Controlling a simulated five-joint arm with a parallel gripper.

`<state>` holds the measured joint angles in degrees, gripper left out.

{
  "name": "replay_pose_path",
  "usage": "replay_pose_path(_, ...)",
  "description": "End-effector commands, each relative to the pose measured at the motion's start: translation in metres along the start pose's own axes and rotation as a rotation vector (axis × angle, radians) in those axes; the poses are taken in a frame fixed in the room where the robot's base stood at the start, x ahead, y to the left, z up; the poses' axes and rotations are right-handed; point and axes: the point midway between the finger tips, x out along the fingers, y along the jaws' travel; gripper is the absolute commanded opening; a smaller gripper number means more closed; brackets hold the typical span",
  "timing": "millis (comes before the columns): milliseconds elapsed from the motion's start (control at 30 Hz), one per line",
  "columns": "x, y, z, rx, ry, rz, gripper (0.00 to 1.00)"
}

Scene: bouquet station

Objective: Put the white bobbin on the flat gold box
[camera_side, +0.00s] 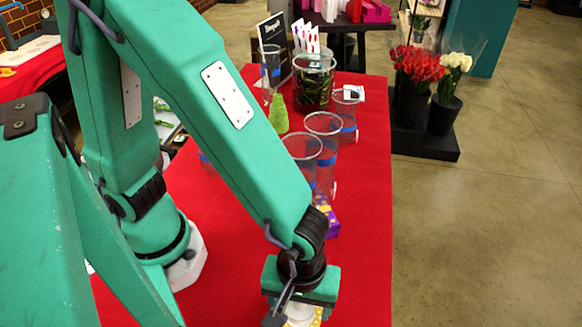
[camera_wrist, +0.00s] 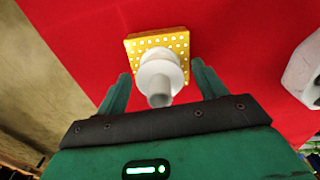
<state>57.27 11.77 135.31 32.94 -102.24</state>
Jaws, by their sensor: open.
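The flat gold box (camera_wrist: 137,46) is a square yellow-gold block with pale dots, lying on the red cloth in the wrist view. The white bobbin (camera_wrist: 160,80) appears over its near part, upright, with a wide flange and a narrower stem toward the camera. My gripper (camera_wrist: 162,84) is open, one finger on each side of the bobbin, with visible gaps. In the side view, my gripper (camera_side: 296,304) is low at the table's front and hides most of the bobbin (camera_side: 299,313). A sliver of the gold box (camera_side: 318,316) shows beside it.
Clear cups with blue bands (camera_side: 324,140) stand further back on the red table (camera_side: 362,230). A purple box (camera_side: 332,222) lies behind my gripper. A green cone (camera_side: 279,112) and a dark-filled clear vase (camera_side: 313,82) stand farther back. The table's right side is clear.

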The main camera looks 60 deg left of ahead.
Motion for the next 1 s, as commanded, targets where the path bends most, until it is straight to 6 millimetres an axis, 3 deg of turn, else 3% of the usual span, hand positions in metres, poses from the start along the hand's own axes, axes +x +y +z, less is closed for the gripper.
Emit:
replay_pose_path(267, -0.007, 0.001, 0.0, 0.0, -0.001, 0.002, 0.7)
replay_pose_path(467, -0.025, 0.001, 0.0, 0.0, -0.001, 0.004, 0.7)
replay_pose_path(1000, -0.102, 0.001, 0.0, 0.0, -0.001, 0.004, 0.7)
